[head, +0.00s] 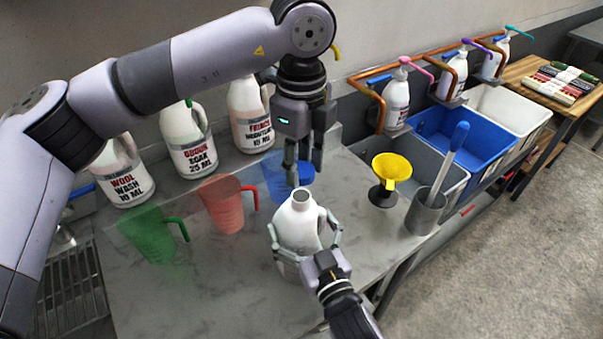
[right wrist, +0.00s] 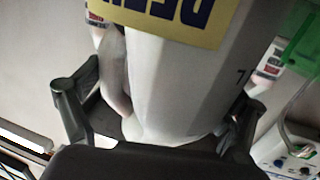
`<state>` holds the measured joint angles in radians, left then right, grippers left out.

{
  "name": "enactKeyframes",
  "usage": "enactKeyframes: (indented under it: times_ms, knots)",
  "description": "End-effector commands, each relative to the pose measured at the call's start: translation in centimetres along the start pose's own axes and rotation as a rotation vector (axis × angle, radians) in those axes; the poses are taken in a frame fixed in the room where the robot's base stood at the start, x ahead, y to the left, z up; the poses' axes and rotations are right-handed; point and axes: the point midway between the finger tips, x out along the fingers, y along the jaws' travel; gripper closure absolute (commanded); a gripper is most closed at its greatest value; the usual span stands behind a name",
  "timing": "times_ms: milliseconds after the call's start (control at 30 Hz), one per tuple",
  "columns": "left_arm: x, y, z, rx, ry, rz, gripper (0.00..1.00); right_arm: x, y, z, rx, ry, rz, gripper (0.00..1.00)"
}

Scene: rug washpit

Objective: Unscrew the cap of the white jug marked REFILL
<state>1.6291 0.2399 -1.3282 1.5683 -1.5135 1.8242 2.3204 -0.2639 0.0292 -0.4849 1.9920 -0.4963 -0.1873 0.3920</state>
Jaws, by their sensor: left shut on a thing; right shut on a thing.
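The white jug (head: 298,228) stands upright on the grey counter, its round mouth (head: 302,196) open and bare. My right gripper (head: 305,245) is shut around the jug's body, a finger on each side. In the right wrist view the jug (right wrist: 185,85) fills the middle, with a yellow label (right wrist: 165,15) whose lettering is upside down and cut off. My left gripper (head: 303,178) points down just above the mouth, shut on a blue cap (head: 304,174). The cap is apart from the jug and partly hidden by the fingers.
Green (head: 150,236), red (head: 226,205) and blue (head: 272,176) measuring jugs stand left of and behind the white jug. Several labelled bottles (head: 187,140) line the wall. A yellow funnel (head: 391,168) and a grey holder (head: 426,212) stand to the right. The front left counter is clear.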

Motion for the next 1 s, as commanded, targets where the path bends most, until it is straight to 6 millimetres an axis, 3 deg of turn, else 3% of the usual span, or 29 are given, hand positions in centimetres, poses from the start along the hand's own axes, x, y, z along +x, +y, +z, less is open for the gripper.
enactKeyframes:
  times_ms: [233, 267, 367, 767, 1000]
  knots:
    - [-0.3, 0.0, 0.0, 0.0, -0.001, 0.001, 0.99, 0.0, 0.0, 0.1, 0.002, -0.002, 0.0, 0.87]
    - [-0.3, 0.0, 0.0, 0.0, -0.001, 0.001, 0.99, 0.0, 0.0, 0.1, 0.002, -0.002, 0.0, 0.07]
    - [-0.3, 0.0, 0.0, 0.0, -0.001, 0.001, 0.99, 0.0, 0.0, 0.1, 0.002, -0.002, 0.0, 0.0]
    - [-0.3, 0.0, 0.0, -0.001, -0.001, 0.001, 0.99, -0.3, 0.0, 0.1, 0.001, -0.001, 0.0, 0.0]
    - [-0.3, 0.0, 0.0, -0.001, -0.001, 0.001, 0.99, -4.0, 0.0, 0.2, 0.002, -0.005, 0.0, 0.0]
